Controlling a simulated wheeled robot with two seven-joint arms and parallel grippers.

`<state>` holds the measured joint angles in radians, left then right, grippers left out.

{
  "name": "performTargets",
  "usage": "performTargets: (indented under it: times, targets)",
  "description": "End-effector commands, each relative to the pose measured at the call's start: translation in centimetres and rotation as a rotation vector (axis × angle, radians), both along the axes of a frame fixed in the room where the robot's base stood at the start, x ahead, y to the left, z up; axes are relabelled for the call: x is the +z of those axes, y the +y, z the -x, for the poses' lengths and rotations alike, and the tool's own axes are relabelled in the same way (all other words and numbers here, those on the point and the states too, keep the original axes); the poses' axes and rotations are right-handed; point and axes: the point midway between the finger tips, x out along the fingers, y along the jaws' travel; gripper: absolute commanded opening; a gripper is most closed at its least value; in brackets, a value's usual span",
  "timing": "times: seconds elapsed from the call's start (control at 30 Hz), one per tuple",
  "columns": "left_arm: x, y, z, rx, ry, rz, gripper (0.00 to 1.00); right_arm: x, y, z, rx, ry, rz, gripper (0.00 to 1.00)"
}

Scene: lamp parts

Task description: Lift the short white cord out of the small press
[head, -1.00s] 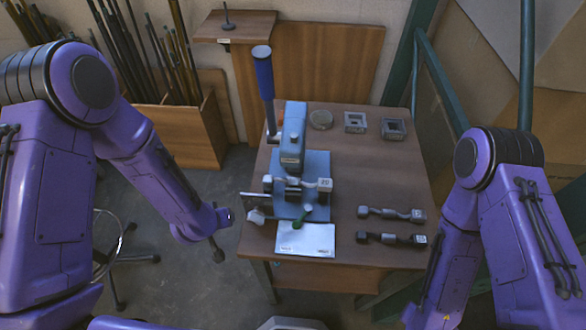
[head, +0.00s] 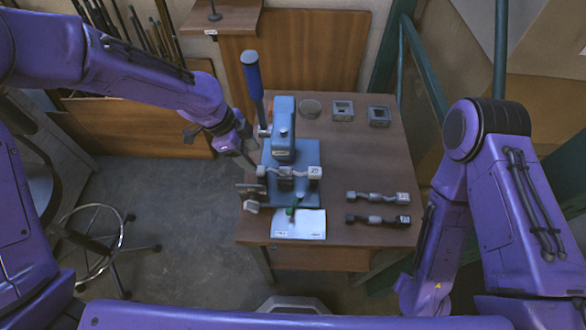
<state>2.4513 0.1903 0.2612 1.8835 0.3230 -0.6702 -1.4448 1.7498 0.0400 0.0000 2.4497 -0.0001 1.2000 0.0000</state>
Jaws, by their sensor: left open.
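The small blue press (head: 283,140) stands on the left part of the wooden table, with its blue-handled lever (head: 252,78) upright at its back left. The short white cord (head: 290,173) lies across the front of the press, with a white block-shaped plug at its right end. My left gripper (head: 250,157) is open and empty at the left side of the press, behind and to the left of the cord, apart from it. Its fingers are small and partly hard to make out. My right arm is at the right, but its gripper does not show.
A grey cord (head: 378,196) and a black cord (head: 378,219) lie on the table's right side. A white sheet (head: 305,227) with a green-handled tool (head: 291,210) lies before the press.

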Motion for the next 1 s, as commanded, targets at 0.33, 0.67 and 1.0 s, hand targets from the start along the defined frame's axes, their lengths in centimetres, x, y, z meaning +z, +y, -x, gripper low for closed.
performTargets:
  times: [0.33,0.67,1.0]
  targets:
    - [-4.8,-1.0,0.7,0.000,0.002,-0.002,0.55,2.0,0.0,0.0,0.000,0.000,0.000,0.00]
    - [-4.9,-1.0,0.7,0.001,0.002,-0.001,0.10,1.9,0.0,0.0,0.000,0.000,0.000,0.00]
    - [-4.7,-1.0,0.7,0.001,0.002,-0.001,0.00,2.1,0.0,0.0,0.000,0.000,0.000,0.00]
